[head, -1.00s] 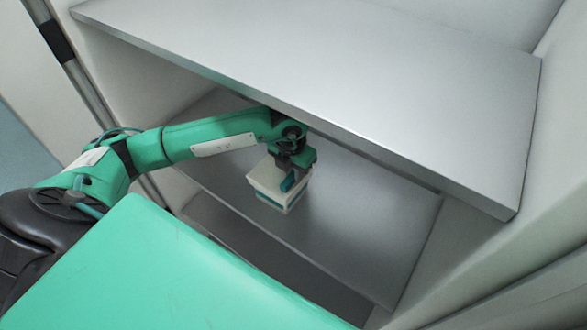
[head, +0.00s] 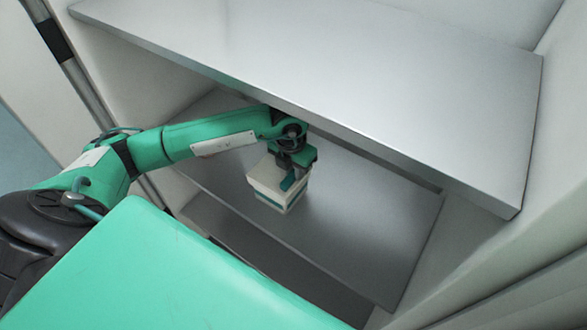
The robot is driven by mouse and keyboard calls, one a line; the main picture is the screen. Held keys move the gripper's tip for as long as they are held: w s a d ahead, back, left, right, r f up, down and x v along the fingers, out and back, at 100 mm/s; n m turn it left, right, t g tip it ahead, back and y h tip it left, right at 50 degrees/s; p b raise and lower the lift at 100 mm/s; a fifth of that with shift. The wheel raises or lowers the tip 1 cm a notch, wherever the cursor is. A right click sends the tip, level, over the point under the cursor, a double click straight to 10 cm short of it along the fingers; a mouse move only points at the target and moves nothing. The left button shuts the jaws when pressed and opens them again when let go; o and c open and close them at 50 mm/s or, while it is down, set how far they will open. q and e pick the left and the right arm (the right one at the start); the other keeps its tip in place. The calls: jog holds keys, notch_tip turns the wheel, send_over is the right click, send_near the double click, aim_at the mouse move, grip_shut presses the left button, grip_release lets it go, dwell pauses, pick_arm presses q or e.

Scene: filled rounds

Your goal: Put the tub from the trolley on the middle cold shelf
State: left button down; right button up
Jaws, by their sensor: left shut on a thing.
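The tub (head: 268,184) is a small cream box with a teal band near its base. My left gripper (head: 291,178) is shut on it from above. The tub is upright at the middle cold shelf (head: 355,215), under the overhang of the top shelf. Whether its base touches the shelf or hangs just above it, I cannot tell for sure. My right gripper is not in view, and the trolley is not in view.
The grey top shelf (head: 330,60) is bare, and its front edge runs close above my left wrist. A lower shelf (head: 225,228) shows below. The middle shelf is clear to the right of the tub. White walls (head: 520,230) close the right side.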

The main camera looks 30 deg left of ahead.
pick_arm(q)
jog(key=shift+f+b, duration=0.25)
jog(key=shift+b, duration=0.15)
dwell(0.3)
jog(key=c, duration=0.8)
grip_release()
jog(key=shift+o, duration=0.2)
jog(key=shift+r, duration=0.15)
jog(key=shift+r+p, duration=1.6)
jog(key=shift+r, duration=1.8)
jog(key=shift+s+f, duration=0.1)
